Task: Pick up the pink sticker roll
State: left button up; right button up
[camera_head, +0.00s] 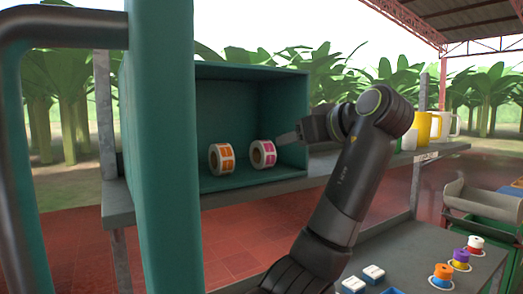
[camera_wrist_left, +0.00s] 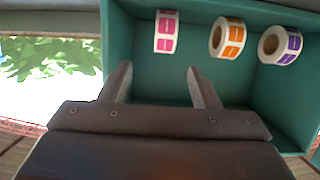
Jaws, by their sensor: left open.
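The pink sticker roll (camera_head: 270,154), white with pink labels, stands on its rim on the floor of the open green box (camera_head: 295,162), near the box's right wall in the head view. In the left wrist view the pink roll (camera_wrist_left: 166,31) is at the top, beyond the fingers and clear of them. My left gripper (camera_head: 287,138) is beside the roll in the head view, a little right and above. In the wrist view the left gripper (camera_wrist_left: 159,68) is open with nothing between its fingers. My right gripper is not in view.
An orange sticker roll (camera_head: 227,158) stands beside the pink one. A purple roll (camera_wrist_left: 292,45) shows only in the wrist view. Yellow and white mugs (camera_head: 424,128) stand on the shelf right of the box.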

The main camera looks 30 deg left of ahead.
aim_at(269, 145)
pick_arm(q)
jog(key=p+x, duration=0.2)
jog(key=x, duration=0.5)
jog(key=shift+a, duration=0.3)
jog(key=shift+w+a+f+p, duration=0.2)
jog(key=shift+w+a+p, duration=0.1)
jog(key=shift+a+p, duration=0.1)
jog(key=shift+w+a+p, duration=0.15)
jog(key=shift+a+p, duration=0.25)
jog(key=shift+p, duration=0.15)
jog(key=p+x, duration=0.2)
jog(key=x, duration=0.2)
jog(key=shift+a, duration=0.35)
jog(key=shift+d, duration=0.15)
jog(key=shift+c, duration=0.6)
jog(key=c, duration=0.9)
jog(key=shift+c, duration=0.8)
